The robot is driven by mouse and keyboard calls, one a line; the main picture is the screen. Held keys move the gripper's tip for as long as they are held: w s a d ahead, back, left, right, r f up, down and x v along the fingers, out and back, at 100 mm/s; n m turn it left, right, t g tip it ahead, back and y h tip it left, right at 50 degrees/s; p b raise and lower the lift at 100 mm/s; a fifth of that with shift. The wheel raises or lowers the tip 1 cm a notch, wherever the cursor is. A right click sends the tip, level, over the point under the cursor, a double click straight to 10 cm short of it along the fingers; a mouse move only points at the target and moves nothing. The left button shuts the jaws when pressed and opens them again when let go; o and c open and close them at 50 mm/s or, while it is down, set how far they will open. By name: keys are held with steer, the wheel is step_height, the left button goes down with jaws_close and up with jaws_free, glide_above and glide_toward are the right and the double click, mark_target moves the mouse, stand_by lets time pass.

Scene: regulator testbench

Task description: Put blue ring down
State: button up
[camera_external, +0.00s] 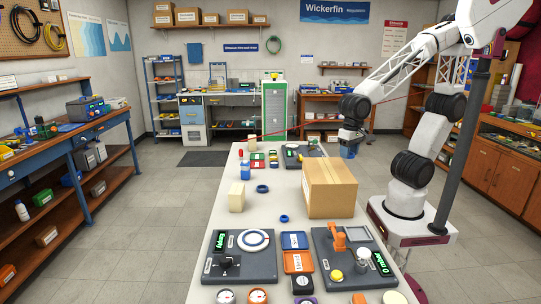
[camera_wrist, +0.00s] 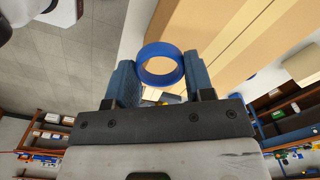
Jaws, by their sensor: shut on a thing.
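My gripper (camera_external: 349,149) is held above the far right part of the white table (camera_external: 208,258), behind the cardboard box. In the wrist view the blue fingers of my gripper (camera_wrist: 160,80) are shut on a blue ring (camera_wrist: 160,48). The ring sits between the fingertips, with its round opening facing the camera. I cannot make out the held ring in the external view. Two other blue rings lie flat on the table: one (camera_external: 262,188) left of the box, and a smaller one (camera_external: 284,218) nearer.
The cardboard box (camera_external: 330,190) stands at the table's right edge; it also fills much of the upper wrist view (camera_wrist: 235,40). A cream block (camera_external: 236,197) stands at the left edge. Device panels (camera_external: 240,265) crowd the near end.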

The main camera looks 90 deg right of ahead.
mark_target(338, 169)
steer(key=shift+w+a+f, duration=0.1)
steer(key=shift+w+a, duration=0.15)
steer(key=shift+w, duration=0.45)
steer(key=shift+w+a+f, duration=0.1)
steer(key=shift+w+a, duration=0.15)
steer(key=shift+w, duration=0.5)
steer(key=shift+w+a, duration=0.25)
steer(key=shift+w, duration=0.45)
steer(key=shift+f, duration=1.75)
steer(key=shift+f, duration=0.2)
steer(key=o, duration=0.9)
steer(key=shift+r, duration=0.2)
step_height(338, 169, up, 12)
